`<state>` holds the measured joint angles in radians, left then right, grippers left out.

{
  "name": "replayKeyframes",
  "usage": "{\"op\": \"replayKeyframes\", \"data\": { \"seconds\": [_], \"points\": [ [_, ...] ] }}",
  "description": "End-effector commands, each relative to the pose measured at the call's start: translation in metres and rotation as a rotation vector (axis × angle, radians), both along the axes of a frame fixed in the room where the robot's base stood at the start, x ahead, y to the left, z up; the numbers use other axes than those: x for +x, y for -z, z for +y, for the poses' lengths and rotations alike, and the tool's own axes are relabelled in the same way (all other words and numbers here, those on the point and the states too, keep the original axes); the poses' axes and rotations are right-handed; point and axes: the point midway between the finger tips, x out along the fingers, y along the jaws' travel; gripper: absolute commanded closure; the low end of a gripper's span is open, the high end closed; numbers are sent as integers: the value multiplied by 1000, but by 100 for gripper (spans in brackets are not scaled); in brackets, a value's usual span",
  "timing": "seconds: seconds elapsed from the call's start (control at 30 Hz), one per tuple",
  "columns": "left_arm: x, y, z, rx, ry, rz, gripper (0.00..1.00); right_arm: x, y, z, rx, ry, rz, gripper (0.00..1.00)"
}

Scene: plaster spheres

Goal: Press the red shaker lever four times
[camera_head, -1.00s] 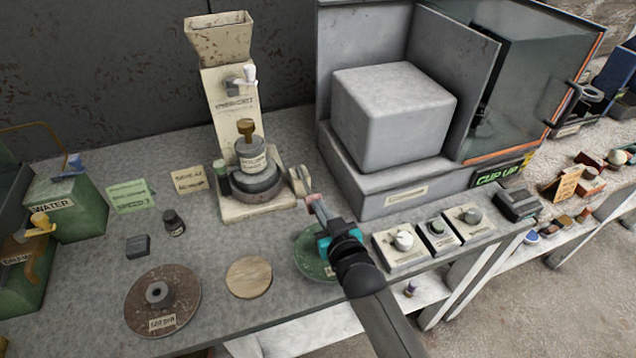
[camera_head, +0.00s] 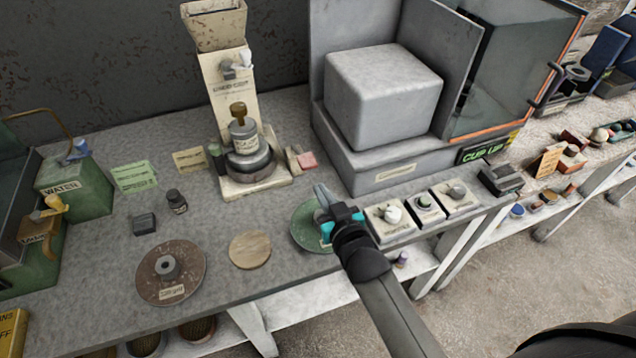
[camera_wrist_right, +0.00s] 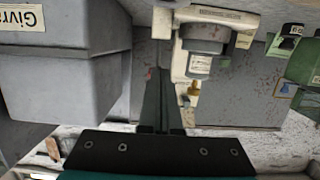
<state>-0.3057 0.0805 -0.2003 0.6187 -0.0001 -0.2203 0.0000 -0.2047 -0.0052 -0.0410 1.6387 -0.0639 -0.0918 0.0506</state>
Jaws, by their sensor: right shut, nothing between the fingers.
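The shaker (camera_head: 250,150) is a beige machine with a hopper on top and a grey round jar at its foot. Its red lever (camera_head: 307,161) sticks out low on the right side, a faded red pad on a beige arm. My right gripper (camera_head: 320,193) is shut and empty, in front of the lever and apart from it, over the green disc's right side. In the right wrist view the shut fingers (camera_wrist_right: 160,100) point at the shaker (camera_wrist_right: 207,40); a sliver of red shows beside them. My left gripper is not in view.
A large grey block machine (camera_head: 385,95) stands right of the lever. Small boxes with knobs (camera_head: 424,207) line the front edge right of my gripper. The green disc (camera_head: 306,228), a wooden disc (camera_head: 250,250) and a brown disc (camera_head: 170,270) lie left of it.

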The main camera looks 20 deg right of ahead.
Motion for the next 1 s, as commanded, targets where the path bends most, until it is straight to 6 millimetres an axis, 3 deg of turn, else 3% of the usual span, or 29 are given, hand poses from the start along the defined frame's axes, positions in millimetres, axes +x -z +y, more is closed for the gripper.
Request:
{"op": "replayKeyframes", "data": {
  "seconds": [0.2, 0.4, 1.0],
  "points": [
    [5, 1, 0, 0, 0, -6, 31, -38, 6, -2, 0, 1, -5, 100],
    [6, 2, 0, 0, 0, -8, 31, -62, 10, -3, 0, 1, -8, 100],
    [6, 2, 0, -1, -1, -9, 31, -71, 10, -3, 0, 0, -12, 100]
  ]
}}
